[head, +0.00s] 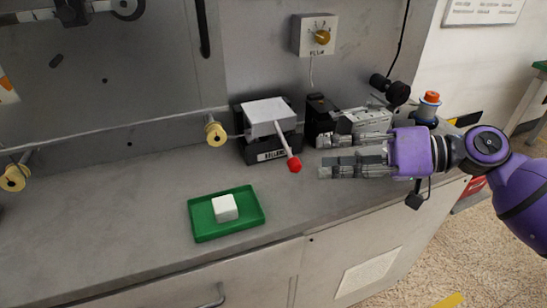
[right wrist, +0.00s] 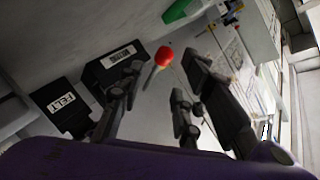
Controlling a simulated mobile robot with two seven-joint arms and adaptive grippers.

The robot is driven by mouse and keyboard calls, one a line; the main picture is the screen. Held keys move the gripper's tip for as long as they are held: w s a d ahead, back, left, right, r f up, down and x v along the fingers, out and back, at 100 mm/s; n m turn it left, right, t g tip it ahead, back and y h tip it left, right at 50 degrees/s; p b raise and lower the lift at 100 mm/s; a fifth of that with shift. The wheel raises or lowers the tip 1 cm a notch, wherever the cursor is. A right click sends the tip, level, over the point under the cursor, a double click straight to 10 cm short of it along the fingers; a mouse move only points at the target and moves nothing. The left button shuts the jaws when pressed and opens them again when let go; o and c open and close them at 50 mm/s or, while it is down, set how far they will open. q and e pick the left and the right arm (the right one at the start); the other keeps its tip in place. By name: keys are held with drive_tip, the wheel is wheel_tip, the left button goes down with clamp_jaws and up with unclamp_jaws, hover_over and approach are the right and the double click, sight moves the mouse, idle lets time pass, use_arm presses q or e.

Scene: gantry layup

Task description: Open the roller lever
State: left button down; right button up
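The roller unit (head: 265,118) stands on the bench, a dark box with a light grey top block and a label on its front. Its lever (head: 285,138) slants down toward the front right and ends in a red knob (head: 295,165). My right gripper (head: 320,156) is open, fingers pointing left, a short way right of the knob. In the right wrist view the red knob (right wrist: 163,56) shows beyond the gap between the open fingers (right wrist: 160,82), with nothing between them. My left gripper is not in view.
A black box labelled FELT (right wrist: 66,106) stands right of the roller unit, close behind my right gripper. A green tray (head: 200,226) with a white block (head: 224,207) lies in front. A dial box (head: 315,35) is on the wall.

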sight(295, 160)
drive_tip(key=shift+x, duration=3.95)
drive_tip(key=shift+s, duration=0.1)
clamp_jaws()
